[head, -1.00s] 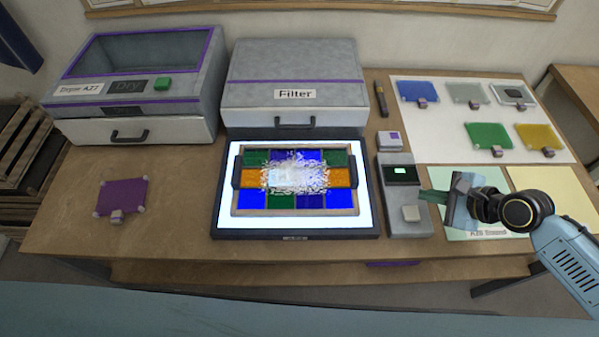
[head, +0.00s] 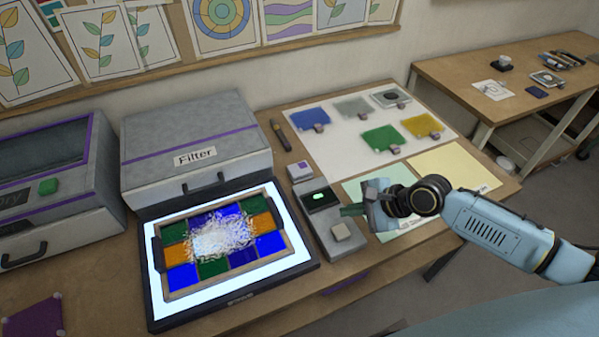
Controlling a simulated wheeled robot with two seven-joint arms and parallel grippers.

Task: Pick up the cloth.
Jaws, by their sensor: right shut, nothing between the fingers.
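I cannot tell for certain which thing is the cloth. A small dark blue flat piece (head: 537,92) on the far right table could be one, but it is too small to be sure. My right gripper (head: 351,210) is shut and empty. It is above the workbench, just right of the grey device with a green display (head: 322,198) and over the pale green sheet (head: 372,191). The far right table is well beyond it. My left gripper is not in view.
A lit panel (head: 157,318) holds a framed coloured glass picture (head: 183,276) with a distorted white patch. The Filter box (head: 150,145) stands behind it. Coloured plates lie on a white sheet (head: 345,150). A gap separates the workbench from the right table (head: 450,70).

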